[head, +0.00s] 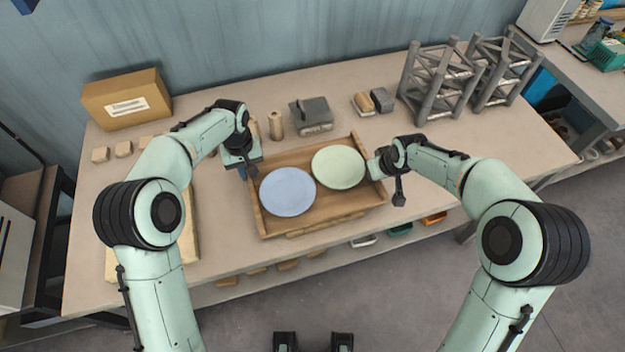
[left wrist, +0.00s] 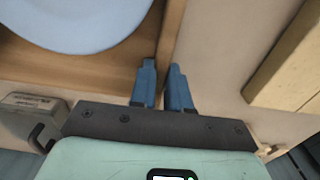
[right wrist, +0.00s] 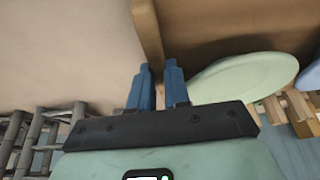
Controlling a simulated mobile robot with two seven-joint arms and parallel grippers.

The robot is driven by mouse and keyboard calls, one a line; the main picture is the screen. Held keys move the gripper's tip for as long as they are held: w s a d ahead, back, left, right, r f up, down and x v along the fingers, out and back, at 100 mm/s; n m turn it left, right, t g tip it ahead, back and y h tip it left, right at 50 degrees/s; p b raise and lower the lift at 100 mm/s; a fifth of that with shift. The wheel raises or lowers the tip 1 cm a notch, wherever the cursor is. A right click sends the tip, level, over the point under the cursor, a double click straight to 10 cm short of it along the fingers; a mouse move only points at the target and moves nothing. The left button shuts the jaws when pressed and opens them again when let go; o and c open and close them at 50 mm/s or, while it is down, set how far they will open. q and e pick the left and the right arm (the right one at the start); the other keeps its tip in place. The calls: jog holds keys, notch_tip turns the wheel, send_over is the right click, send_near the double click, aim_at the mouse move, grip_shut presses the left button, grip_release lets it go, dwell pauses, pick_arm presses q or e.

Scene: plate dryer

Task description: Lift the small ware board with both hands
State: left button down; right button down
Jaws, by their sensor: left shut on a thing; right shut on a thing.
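The small ware board (head: 328,219) is a wooden tray with raised sides, near the table's front edge. A blue plate (head: 288,191) lies on its left half and a pale green plate (head: 338,167) on its right half. My left gripper (head: 246,172) is shut on the board's left side wall, which runs between the fingers in the left wrist view (left wrist: 162,88). My right gripper (head: 377,169) is shut on the right side wall, also seen between the fingers in the right wrist view (right wrist: 158,88). The board looks about level; I cannot tell whether it touches the table.
A cardboard box (head: 127,99) stands at the back left. A grey box (head: 311,115) and small blocks (head: 374,101) stand behind the board. Grey metal racks (head: 440,80) stand at the back right. The tabletop (head: 490,145) right of my right gripper is clear.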

pick_arm(q)
jog(key=shift+r, duration=0.15)
pick_arm(e)
jog(key=shift+w+r, duration=0.1)
jog(key=shift+r, duration=0.05)
dwell(0.5)
